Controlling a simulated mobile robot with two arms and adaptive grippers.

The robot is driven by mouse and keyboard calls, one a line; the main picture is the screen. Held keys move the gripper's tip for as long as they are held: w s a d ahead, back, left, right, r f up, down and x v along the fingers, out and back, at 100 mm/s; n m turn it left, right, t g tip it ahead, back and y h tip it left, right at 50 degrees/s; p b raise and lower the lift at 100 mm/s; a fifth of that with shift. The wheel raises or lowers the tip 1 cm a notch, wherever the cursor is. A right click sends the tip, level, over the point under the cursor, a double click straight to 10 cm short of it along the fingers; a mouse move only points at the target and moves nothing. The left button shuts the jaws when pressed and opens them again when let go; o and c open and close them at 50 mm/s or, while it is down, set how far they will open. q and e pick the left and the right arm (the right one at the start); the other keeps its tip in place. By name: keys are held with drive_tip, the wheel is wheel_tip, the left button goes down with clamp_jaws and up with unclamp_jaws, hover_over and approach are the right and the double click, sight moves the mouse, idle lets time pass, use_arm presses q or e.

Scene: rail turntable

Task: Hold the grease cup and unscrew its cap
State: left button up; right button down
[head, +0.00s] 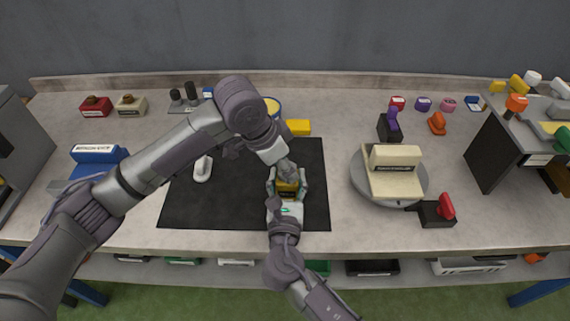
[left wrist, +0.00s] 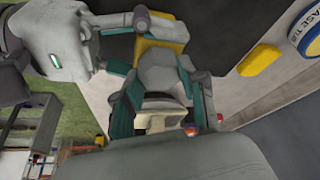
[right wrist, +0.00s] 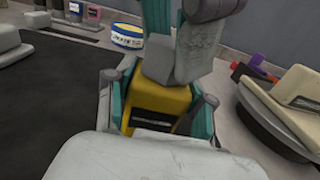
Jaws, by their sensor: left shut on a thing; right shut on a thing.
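The grease cup has a yellow body (head: 287,186) with a dark label and stands over the black mat. It also shows in the right wrist view (right wrist: 160,101). Its grey, faceted cap (left wrist: 162,72) shows in the left wrist view. My right gripper (head: 287,190) comes from the front and is shut on the yellow body, with teal fingers on both sides. My left gripper (left wrist: 157,92) comes from above and is shut around the cap. In the head view, my left wrist and fingers hide most of the cap.
The black mat (head: 200,205) lies under the arms, with a white handle-like item (head: 202,169) on it. A yellow block (head: 298,128) and a round tin (head: 272,107) stand behind. A grey turntable (head: 421,190) bearing a cream block (head: 394,159) stands right.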

use_arm(q)
drive_tip(key=n+t, duration=0.1)
drive_tip(key=n, duration=0.2)
drive_tip(key=shift+s+d+n+y, duration=0.1)
drive_tip(key=shift+n+y, duration=0.2)
drive_tip(key=shift+n, duration=0.1)
drive_tip(key=shift+n+t+y, duration=0.4)
drive_tip(key=shift+n+t, duration=0.1)
drive_tip(key=shift+n, duration=0.6)
drive_tip(key=shift+d+n+y, duration=0.15)
drive_tip(key=shift+n+y, duration=0.25)
drive_tip(key=shift+n, duration=0.7)
drive_tip(key=n+y, duration=0.1)
drive_tip(key=n, duration=0.2)
drive_tip(key=shift+n, duration=0.3)
drive_tip(key=shift+t, duration=0.3)
drive_tip(key=shift+n+y, duration=0.3)
